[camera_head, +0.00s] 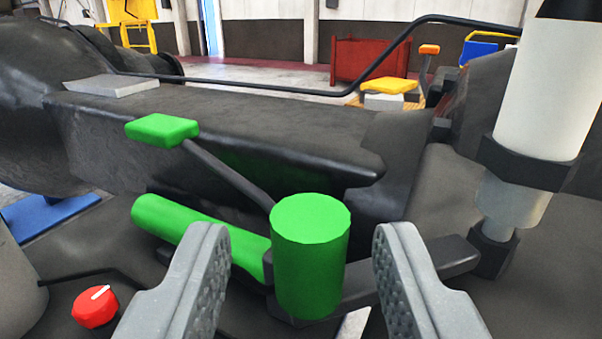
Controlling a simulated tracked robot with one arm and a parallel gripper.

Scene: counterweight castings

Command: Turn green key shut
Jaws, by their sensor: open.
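Three green parts sit together on the dark casting. A flat green handle (162,130) tops a dark slanting rod. A green bar (188,228) lies on its side, its right end near the third part. That third part is an upright green cylinder (310,255) with a faceted flat top. I cannot tell for sure which is the green key. My gripper (302,250) is open, its two grey ribbed fingers to the left and right of the upright cylinder in the picture. I see a gap on the right side; the left finger overlaps the lying bar. Whether the cylinder is between the fingers in depth is unclear.
A red knob (95,307) with a white pointer is at lower left. A white and black cylinder (540,100) stands close at right. A black rail (260,88) crosses behind the casting. A red panel (368,60) and yellow-topped block (389,88) stand farther back.

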